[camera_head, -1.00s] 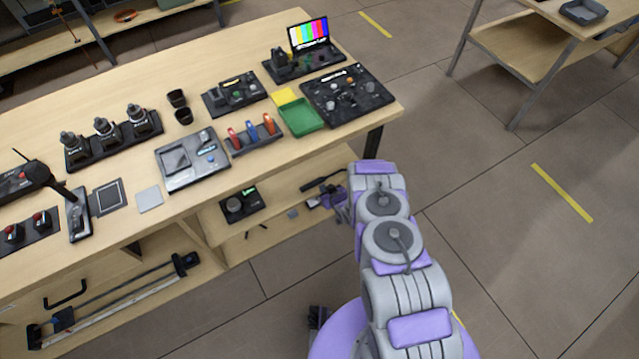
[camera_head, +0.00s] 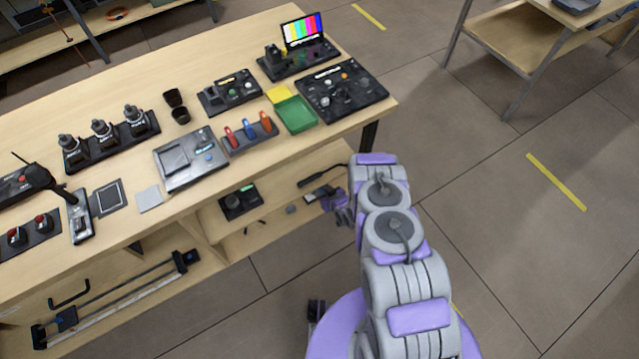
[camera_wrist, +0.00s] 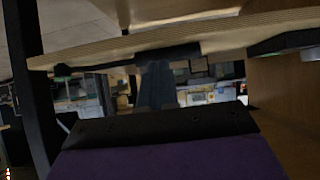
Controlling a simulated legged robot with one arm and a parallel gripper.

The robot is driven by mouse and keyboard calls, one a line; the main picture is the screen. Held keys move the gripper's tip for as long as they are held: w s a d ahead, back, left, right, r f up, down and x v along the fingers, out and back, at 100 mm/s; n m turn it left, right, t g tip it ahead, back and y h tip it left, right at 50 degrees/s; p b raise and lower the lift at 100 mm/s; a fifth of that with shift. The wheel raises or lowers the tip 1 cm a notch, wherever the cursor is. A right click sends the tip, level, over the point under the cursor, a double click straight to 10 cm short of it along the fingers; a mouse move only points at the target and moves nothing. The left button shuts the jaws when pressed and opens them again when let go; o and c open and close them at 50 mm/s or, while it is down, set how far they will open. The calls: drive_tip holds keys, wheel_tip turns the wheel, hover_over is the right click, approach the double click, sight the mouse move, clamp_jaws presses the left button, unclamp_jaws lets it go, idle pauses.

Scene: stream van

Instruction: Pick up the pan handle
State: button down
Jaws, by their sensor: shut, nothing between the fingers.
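A slim black handle-like bar (camera_head: 321,174), which looks like the pan handle, lies at the right end of the lower shelf (camera_head: 272,232) under the workbench. My gripper (camera_head: 338,204) is just beside it at the shelf's front edge, partly hidden by my arm. In the wrist view my gripper (camera_wrist: 156,84) is shut with nothing in it. A dark elongated shape (camera_wrist: 110,64) crosses behind the fingers below a wooden edge. I cannot tell whether it is the handle, or whether the fingers touch anything.
The bench top (camera_head: 225,175) is above the shelf and holds several devices and a green tray (camera_head: 296,114). A black boxy device (camera_head: 238,203) and small parts lie on the shelf left of the gripper. A dark bench leg (camera_head: 369,135) stands close by. The floor to the right is clear.

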drive_tip(key=s+d+p, duration=0.1)
drive_tip(key=s+d, duration=0.3)
drive_tip(key=s, duration=0.2)
drive_tip(key=shift+s+d, duration=0.15)
